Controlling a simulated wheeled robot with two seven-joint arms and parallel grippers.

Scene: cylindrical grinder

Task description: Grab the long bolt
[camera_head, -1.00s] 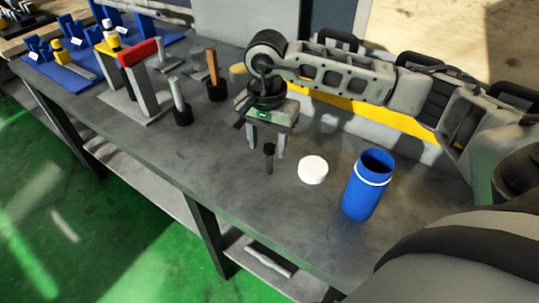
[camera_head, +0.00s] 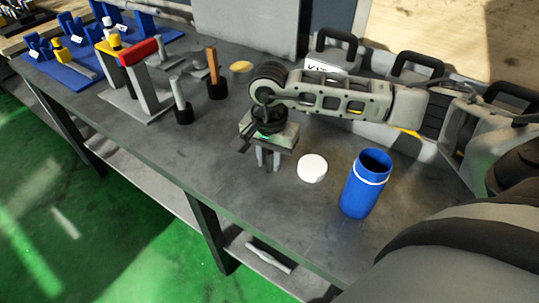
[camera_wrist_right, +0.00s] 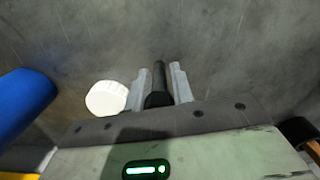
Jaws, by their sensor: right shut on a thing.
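The long bolt (camera_wrist_right: 159,85) is dark grey and stands between the two fingers of my right gripper (camera_wrist_right: 160,88) in the right wrist view. The fingers are shut on it. In the head view my right gripper (camera_head: 268,160) points down at the grey table, left of the white cap, and its fingers mostly hide the bolt. Whether the bolt touches the table cannot be told. My left gripper is not in view.
A white cap (camera_head: 312,168) and an open blue bottle (camera_head: 366,184) stand right of my gripper. Posts with black bases (camera_head: 182,110), a red-topped grey stand (camera_head: 142,85) and blue racks (camera_head: 60,62) lie left on the table (camera_head: 150,135). Its front edge is clear.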

